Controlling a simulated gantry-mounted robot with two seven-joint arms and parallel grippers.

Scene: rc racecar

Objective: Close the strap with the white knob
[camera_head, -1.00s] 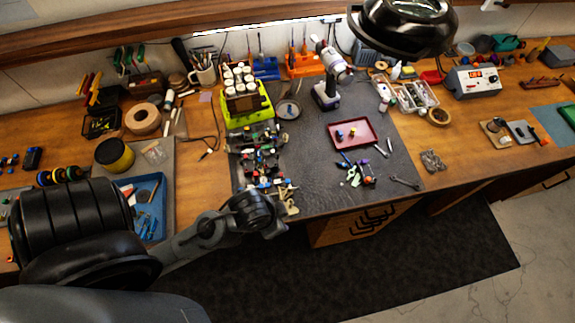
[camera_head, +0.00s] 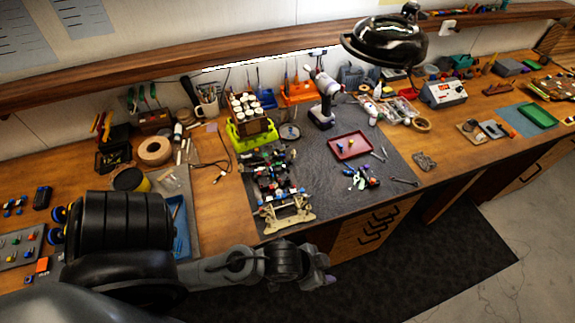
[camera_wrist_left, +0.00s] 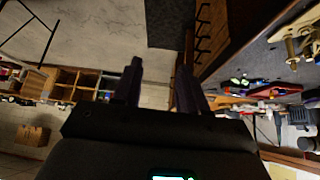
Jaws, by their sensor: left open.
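The RC car chassis (camera_head: 272,172) lies on the dark mat near the front edge of the bench. Its beige end part (camera_head: 287,213) faces the front edge. The strap and its white knob are too small to make out. My left gripper (camera_head: 328,281) is in front of the bench, past its edge and apart from the chassis. In the left wrist view, the left gripper's two fingers (camera_wrist_left: 160,88) stand apart with nothing between them. A beige part (camera_wrist_left: 294,42) shows at that view's upper right. My right gripper is not in view.
A red tray (camera_head: 349,146) and loose small parts (camera_head: 362,179) lie right of the chassis. A green-yellow rack of white-capped bottles (camera_head: 250,133) and a power drill (camera_head: 322,97) stand behind. A black lamp (camera_head: 385,42) hangs above. Floor space in front of the bench is free.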

